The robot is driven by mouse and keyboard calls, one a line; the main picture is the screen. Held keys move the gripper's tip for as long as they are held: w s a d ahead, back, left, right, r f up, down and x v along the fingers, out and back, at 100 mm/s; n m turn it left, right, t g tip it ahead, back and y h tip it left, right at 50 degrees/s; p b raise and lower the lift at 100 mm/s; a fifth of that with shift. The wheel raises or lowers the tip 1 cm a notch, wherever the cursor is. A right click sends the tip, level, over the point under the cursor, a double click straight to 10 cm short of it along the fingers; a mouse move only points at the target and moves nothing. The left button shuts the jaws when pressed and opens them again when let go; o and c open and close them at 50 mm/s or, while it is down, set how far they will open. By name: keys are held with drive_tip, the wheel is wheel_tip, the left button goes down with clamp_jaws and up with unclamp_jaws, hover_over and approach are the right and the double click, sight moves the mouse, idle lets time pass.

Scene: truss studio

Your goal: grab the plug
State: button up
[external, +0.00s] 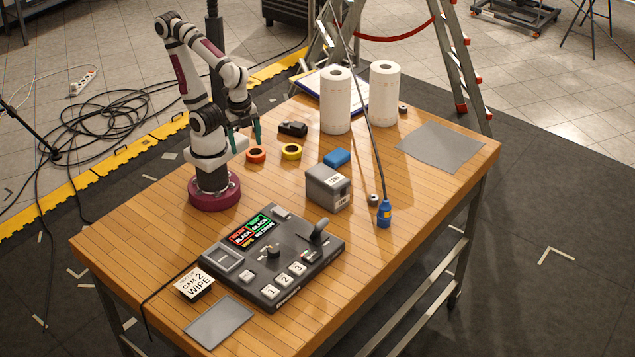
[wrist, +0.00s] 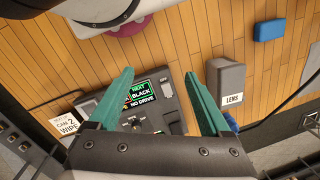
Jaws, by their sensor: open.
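The blue plug (external: 385,214) hangs upright at the end of a dark cable (external: 370,140), near the right front edge of the wooden table. I cannot tell whether it touches the tabletop. In the wrist view, a bit of the blue plug (wrist: 232,122) shows beside the right finger, which partly hides it. My gripper (external: 244,138) has teal fingers and is open and empty. It is held above the table, to the left of the plug and well apart from it. The wrist view shows the open fingers (wrist: 172,72) over the control panel side of the table.
A grey lens box (external: 327,188) and a blue block (external: 337,157) stand between my gripper and the plug. A control panel (external: 272,256) lies at the front. Red tape (external: 256,155), yellow tape (external: 291,152) and paper rolls (external: 335,100) are farther back. Right-front wood is clear.

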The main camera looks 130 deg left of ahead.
drive_tip(key=w+d+n+g+h, duration=0.1)
drive_tip(key=w+n+h, duration=0.4)
drive_tip(key=w+n, duration=0.25)
drive_tip(key=n+t+h, duration=0.4)
drive_tip(key=n+t, duration=0.9)
drive_tip(key=n, duration=1.4)
approach(386, 210)
drive_tip(key=w+d+f, duration=0.1)
drive_tip(key=w, duration=0.1)
drive_tip(key=w+d+f, duration=0.1)
drive_tip(key=w+f, duration=0.1)
drive_tip(key=w+d+f, duration=0.1)
drive_tip(key=w+f, duration=0.1)
drive_tip(key=shift+w, duration=0.1)
drive_tip(key=shift+w+d+f, duration=0.2)
drive_tip(key=shift+w+d, duration=0.05)
drive_tip(key=shift+w, duration=0.1)
clamp_jaws()
